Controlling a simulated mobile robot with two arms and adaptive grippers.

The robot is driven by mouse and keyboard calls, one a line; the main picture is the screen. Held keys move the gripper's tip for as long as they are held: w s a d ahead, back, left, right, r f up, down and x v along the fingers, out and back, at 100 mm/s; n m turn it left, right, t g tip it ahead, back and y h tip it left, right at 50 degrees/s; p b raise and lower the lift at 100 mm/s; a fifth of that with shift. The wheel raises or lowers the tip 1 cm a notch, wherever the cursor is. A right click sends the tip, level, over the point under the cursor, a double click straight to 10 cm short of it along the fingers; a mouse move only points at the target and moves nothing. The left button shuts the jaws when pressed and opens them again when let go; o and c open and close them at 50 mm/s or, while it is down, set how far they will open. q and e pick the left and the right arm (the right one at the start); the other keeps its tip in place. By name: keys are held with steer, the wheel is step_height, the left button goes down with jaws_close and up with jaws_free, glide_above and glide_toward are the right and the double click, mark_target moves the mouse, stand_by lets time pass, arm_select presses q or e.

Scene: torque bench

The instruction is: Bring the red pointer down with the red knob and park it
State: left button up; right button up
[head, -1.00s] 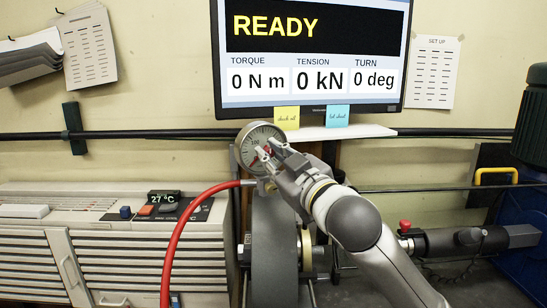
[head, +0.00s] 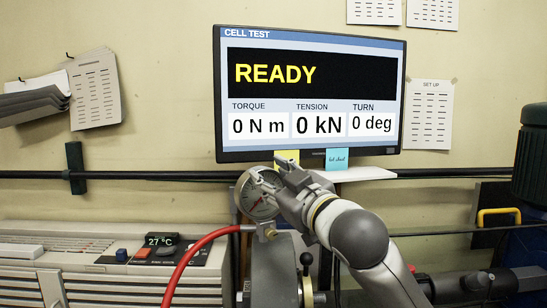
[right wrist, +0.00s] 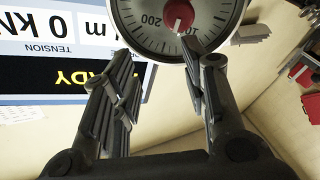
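The round dial gauge (head: 252,204) stands below the screen in the head view, with its face partly behind my right gripper (head: 279,172). In the right wrist view, the gauge (right wrist: 143,35) is cut off at the top edge and appears upside down. Its red knob (right wrist: 178,14) sits at the middle of the dial. The fingers of my right gripper (right wrist: 160,62) are apart with nothing between them, and the knob lies beyond the tips. I cannot clearly tell the red pointer from the knob. My left gripper is not in view.
A red hose (head: 190,258) runs into the gauge fitting from the left. The screen (head: 310,95) reads READY with zero values, above a narrow shelf (head: 368,174).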

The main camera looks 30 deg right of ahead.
steer(key=shift+r, duration=2.4)
